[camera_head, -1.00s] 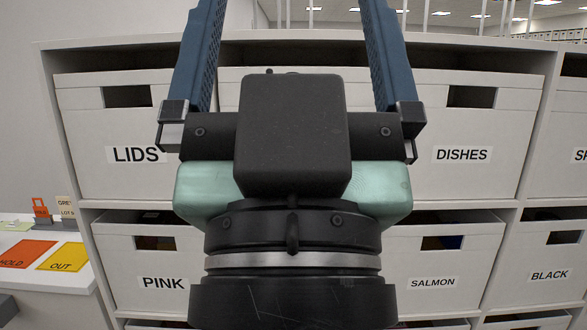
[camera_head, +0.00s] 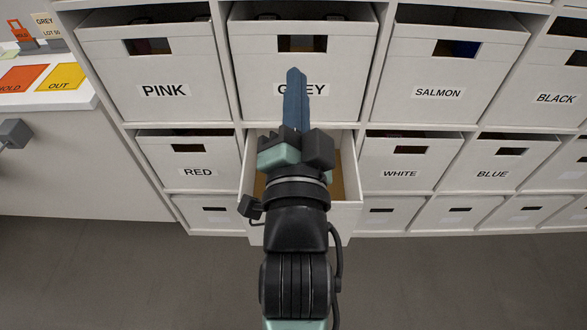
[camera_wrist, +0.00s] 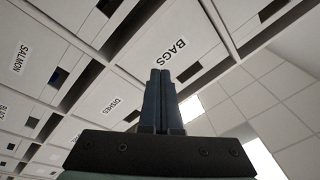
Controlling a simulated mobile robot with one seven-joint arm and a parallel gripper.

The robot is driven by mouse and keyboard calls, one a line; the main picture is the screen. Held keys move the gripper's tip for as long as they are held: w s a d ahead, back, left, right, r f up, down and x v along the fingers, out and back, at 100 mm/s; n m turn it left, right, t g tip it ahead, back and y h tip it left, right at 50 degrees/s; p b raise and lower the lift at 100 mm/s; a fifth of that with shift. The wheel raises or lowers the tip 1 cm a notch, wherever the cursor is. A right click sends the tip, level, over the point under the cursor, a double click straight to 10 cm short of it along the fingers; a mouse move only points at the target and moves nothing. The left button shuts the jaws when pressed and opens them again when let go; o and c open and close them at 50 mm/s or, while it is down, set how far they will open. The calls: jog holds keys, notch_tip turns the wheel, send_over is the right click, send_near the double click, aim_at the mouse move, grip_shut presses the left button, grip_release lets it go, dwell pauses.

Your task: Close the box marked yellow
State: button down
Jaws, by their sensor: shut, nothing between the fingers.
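No label reading YELLOW shows in either view. One white box (camera_head: 347,211) is pulled out of the shelf, between the boxes marked RED and WHITE and below GREY. Its front is mostly hidden behind my arm, so I cannot read its label. Its brown inside shows at the right of my wrist. My gripper (camera_head: 295,72) is shut and empty, with its blue fingers together, pointing up in front of the GREY box. In the wrist view the closed fingers (camera_wrist: 161,74) point toward a box marked BAGS (camera_wrist: 172,50).
The RED box (camera_head: 185,160) and WHITE box (camera_head: 400,160) sit in the shelf at either side. A white counter (camera_head: 60,100) stands at the left. The grey floor (camera_head: 120,280) in front is clear.

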jog(key=s+f+m+g+b, duration=0.2)
jog(key=s+f+m+b, duration=0.1)
jog(key=f, duration=0.9)
jog(key=s+f+m+g+b, duration=0.2)
jog(key=s+f+m, duration=0.1)
jog(key=f, duration=1)
jog(key=s+f+m+g+b, duration=0.2)
jog(key=s+f+b, duration=0.1)
jog(key=f, duration=0.9)
jog(key=r+b+x, duration=0.1)
jog(key=b+x, duration=0.2)
jog(key=x, duration=1)
jog(key=shift+w+a, duration=0.25)
jog(key=shift+w, duration=0.2)
jog(key=shift+r, duration=0.1)
